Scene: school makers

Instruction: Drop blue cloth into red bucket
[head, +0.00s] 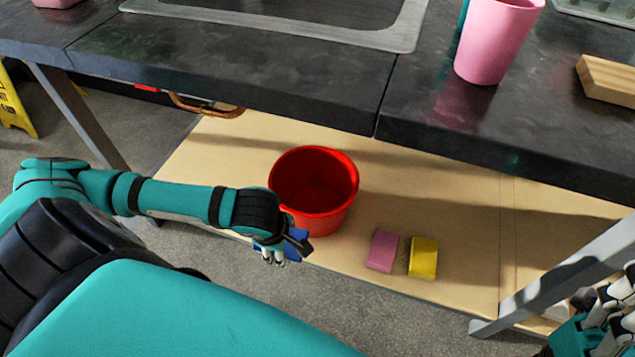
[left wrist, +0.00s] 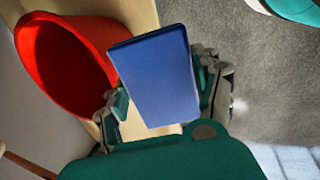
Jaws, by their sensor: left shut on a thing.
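A blue cloth (left wrist: 158,78), which looks like a flat block, is held between the fingers of my left gripper (left wrist: 165,95). In the head view the blue cloth (head: 296,244) is mostly hidden behind the left gripper (head: 280,252). The red bucket (head: 325,222) stands upright on the wooden lower shelf and looks empty. My left gripper is at the bucket's near left side, outside its opening. In the left wrist view the red bucket (left wrist: 95,35) is to the left of the cloth. My right gripper (head: 600,330) is partly in view at the lower right; its fingers are cut off.
A pink sponge (head: 382,250) and a yellow sponge (head: 423,257) lie on the wooden shelf (head: 455,215) right of the bucket. A metal table leg (head: 570,285) stands at right.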

